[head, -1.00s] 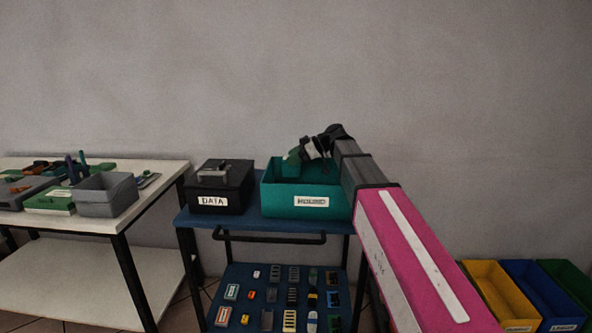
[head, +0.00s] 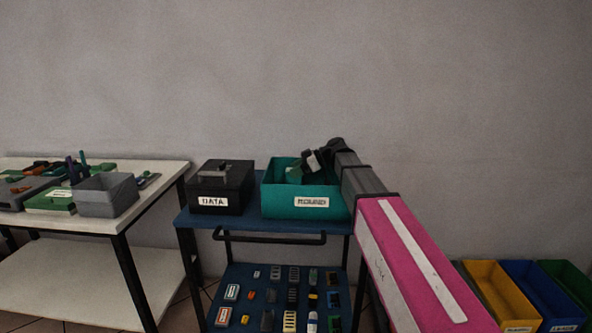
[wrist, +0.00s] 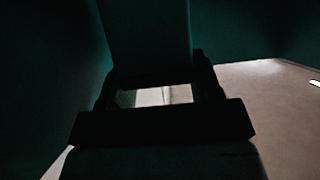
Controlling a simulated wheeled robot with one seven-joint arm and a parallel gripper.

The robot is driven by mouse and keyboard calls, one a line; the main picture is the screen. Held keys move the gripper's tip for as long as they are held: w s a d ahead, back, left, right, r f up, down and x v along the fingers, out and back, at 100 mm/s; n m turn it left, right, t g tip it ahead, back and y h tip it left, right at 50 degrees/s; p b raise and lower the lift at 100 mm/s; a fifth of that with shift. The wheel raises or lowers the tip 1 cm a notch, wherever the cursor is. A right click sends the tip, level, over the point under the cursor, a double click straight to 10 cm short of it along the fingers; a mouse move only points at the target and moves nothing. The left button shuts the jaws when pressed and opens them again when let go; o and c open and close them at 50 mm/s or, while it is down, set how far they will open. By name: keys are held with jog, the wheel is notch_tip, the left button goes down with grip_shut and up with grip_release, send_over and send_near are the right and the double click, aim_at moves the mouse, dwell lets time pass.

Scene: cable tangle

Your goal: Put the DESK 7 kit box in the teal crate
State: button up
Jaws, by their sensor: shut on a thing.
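The teal crate (head: 285,204) stands on the blue top of the cart, with a white label on its front that I cannot read clearly. My gripper (head: 312,164) is tilted down into the crate's opening from the right. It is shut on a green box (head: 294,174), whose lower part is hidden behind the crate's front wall. In the wrist view the held box (wrist: 145,35) is a dark block at my gripper (wrist: 155,88), with the crate's dark walls around it. No DESK 7 lettering is readable, and I cannot tell whether the box touches the crate floor.
A black box marked DATA (head: 221,188) stands close left of the crate. A white table (head: 150,185) at left carries a grey bin (head: 105,196) and clutter. The cart's lower shelf holds several small parts. Yellow (head: 500,290) and blue (head: 545,290) bins stand at right.

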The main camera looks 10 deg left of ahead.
jog(key=shift+f, duration=0.4)
jog(key=o, duration=1.1)
jog(key=shift+c, duration=0.2)
jog(key=shift+r, duration=0.55)
jog(key=v, duration=0.7)
jog(key=shift+d+r, duration=0.15)
jog(key=shift+d, duration=0.05)
